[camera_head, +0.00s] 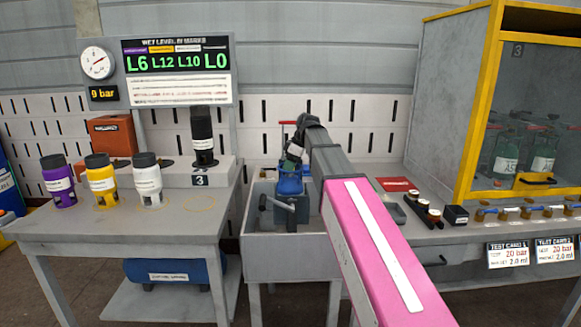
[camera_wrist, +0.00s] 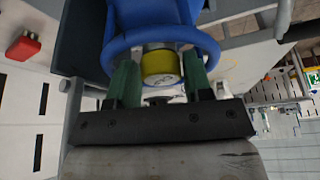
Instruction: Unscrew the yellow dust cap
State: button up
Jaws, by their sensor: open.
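The yellow dust cap (camera_wrist: 160,68) shows in the wrist view inside the blue collar (camera_wrist: 125,45) of a blue cylinder. My gripper (camera_wrist: 160,85) has its two green fingers apart, one on each side of the cap, with a gap visible on both sides. Whether the fingertips reach past the cap's face is hard to tell. In the head view the blue cylinder (camera_head: 290,182) stands in a grey vice-like holder (camera_head: 290,212) in the middle bench. My gripper (camera_head: 294,150) is at its top there, and the cap is hidden.
On the left table (camera_head: 110,228) stand purple (camera_head: 58,182), yellow (camera_head: 101,182) and white (camera_head: 147,182) canisters, with a black one (camera_head: 203,138) on a raised stand. A yellow-framed cabinet (camera_head: 463,120) stands right. Small black items (camera_head: 456,214) lie on the right counter.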

jog(key=shift+a+r, duration=0.1)
jog(key=c, duration=1)
jog(key=n+g, duration=0.1)
jog(key=n, duration=0.2)
jog(key=shift+w, duration=0.1)
jog(key=shift+n+g, duration=0.7)
jog(key=shift+n, duration=0.8)
jog(key=shift+n+g, duration=0.3)
jog(key=shift+n, duration=0.6)
jog(key=n, duration=0.2)
jog(key=n+g+h, duration=0.1)
jog(key=n, duration=0.1)
jog(key=shift+r+g, duration=0.1)
jog(key=shift+g, duration=0.2)
